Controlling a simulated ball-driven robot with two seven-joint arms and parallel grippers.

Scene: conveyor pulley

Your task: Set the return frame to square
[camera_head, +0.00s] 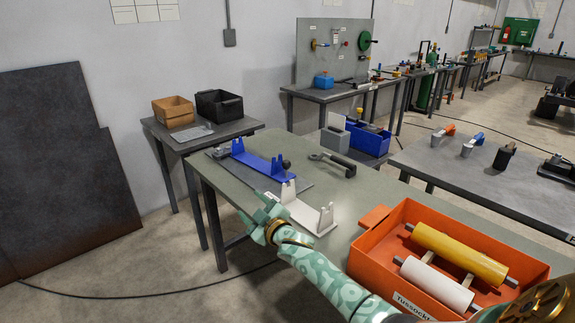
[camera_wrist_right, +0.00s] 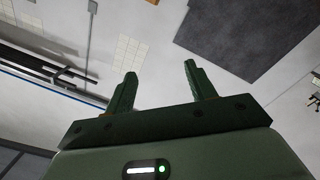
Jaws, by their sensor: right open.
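A blue frame (camera_head: 262,164) with notched uprights at its ends lies on the green-topped table, over a dark plate (camera_head: 292,186). A white frame (camera_head: 304,213) with similar notched uprights lies nearer me on the same table. I cannot tell which one is the return frame. My right gripper (camera_head: 257,213) is at the table's front left edge, just left of the white frame, and appears raised above the tabletop. The right wrist view shows its two fingers (camera_wrist_right: 160,70) apart with nothing between them. My left gripper is in neither view.
An orange crate (camera_head: 373,240) with a yellow roller (camera_head: 460,254) and a white roller (camera_head: 437,284) stands at the right. A wrench-like tool (camera_head: 333,164) and a blue bin (camera_head: 371,142) are farther back. Bare tabletop (camera_head: 352,203) shows between white frame and crate.

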